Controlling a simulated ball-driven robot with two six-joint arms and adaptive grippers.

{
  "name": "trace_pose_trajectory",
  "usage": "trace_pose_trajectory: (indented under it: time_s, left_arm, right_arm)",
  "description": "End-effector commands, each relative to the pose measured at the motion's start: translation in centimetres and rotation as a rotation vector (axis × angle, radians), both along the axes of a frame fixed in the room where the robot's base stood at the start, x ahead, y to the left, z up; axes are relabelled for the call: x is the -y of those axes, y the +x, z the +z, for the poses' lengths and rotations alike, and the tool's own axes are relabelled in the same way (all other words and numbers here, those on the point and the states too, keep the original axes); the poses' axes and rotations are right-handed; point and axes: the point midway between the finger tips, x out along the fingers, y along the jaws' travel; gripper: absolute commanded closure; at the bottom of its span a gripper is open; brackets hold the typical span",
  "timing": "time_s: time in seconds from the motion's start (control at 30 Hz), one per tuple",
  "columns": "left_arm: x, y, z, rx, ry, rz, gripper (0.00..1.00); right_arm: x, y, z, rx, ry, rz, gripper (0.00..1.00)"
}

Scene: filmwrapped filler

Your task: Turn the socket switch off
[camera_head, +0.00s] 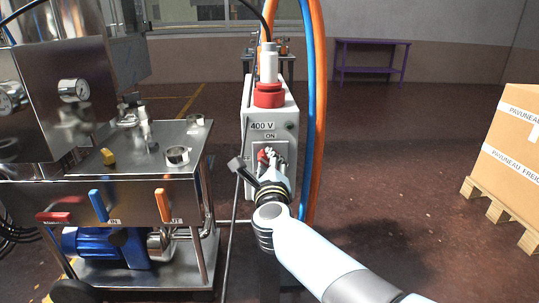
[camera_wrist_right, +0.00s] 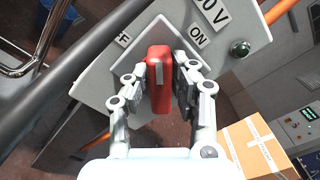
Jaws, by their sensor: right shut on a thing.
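The socket box (camera_head: 257,104) is a light grey upright box marked 400 V, with a red plug seated on top. Its red switch handle (camera_head: 264,155) is on the front face below the ON label, mostly covered by my right gripper (camera_head: 268,163). In the right wrist view the red handle (camera_wrist_right: 159,62) stands between the two fingers of my right gripper (camera_wrist_right: 160,82), which is shut on it. The ON label lies to the handle's upper right and a partly hidden label to its upper left. The handle's top end points between them. My left gripper is not in view.
Blue and orange hoses (camera_head: 318,110) hang just right of the box. A steel machine (camera_head: 150,165) with coloured levers and a blue motor stands at left. A cardboard box (camera_head: 515,140) on a pallet is at right. Open floor lies between.

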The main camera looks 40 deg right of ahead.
Motion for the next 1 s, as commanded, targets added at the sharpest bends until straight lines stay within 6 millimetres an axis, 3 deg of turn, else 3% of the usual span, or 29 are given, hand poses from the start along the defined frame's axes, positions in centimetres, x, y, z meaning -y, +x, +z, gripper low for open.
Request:
trace_pose_trajectory:
  time_s: [0.2,0.5,1.0]
  left_arm:
    - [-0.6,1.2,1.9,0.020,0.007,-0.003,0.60]
    - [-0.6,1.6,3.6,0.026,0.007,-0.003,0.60]
    - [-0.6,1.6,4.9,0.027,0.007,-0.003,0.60]
  right_arm:
    - [-0.2,0.1,0.1,-0.107,-0.174,0.001,1.00]
    - [-0.3,0.2,-0.2,-0.248,-0.403,0.001,1.00]
    - [-0.4,0.2,-0.8,-0.384,-0.622,0.002,1.00]
